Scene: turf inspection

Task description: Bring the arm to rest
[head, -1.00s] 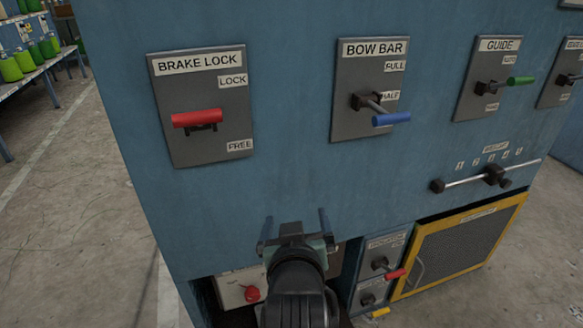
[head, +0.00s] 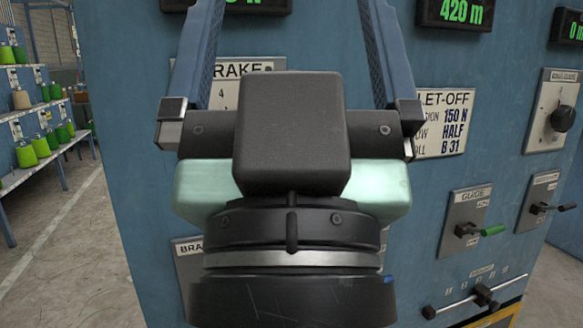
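My gripper (head: 289,20) fills the middle of the head view, raised close to the camera and pointing up the picture. Its two blue fingers are wide apart with nothing visible between them; their tips run to or past the top edge. The arm and gripper body cover much of the blue machine panel (head: 130,130) behind. I cannot tell how far the fingers are from the panel. The brake lock plate is almost wholly hidden, with only a bit of its label (head: 187,247) showing. The bow bar lever is hidden.
Right of my gripper are a let-off card (head: 446,122), a guide lever with green handle (head: 492,230), a black knob (head: 563,118) and a slider bar (head: 470,300). Lit displays (head: 455,12) line the top. Shelves with green spools (head: 40,147) stand at left beside open floor (head: 70,270).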

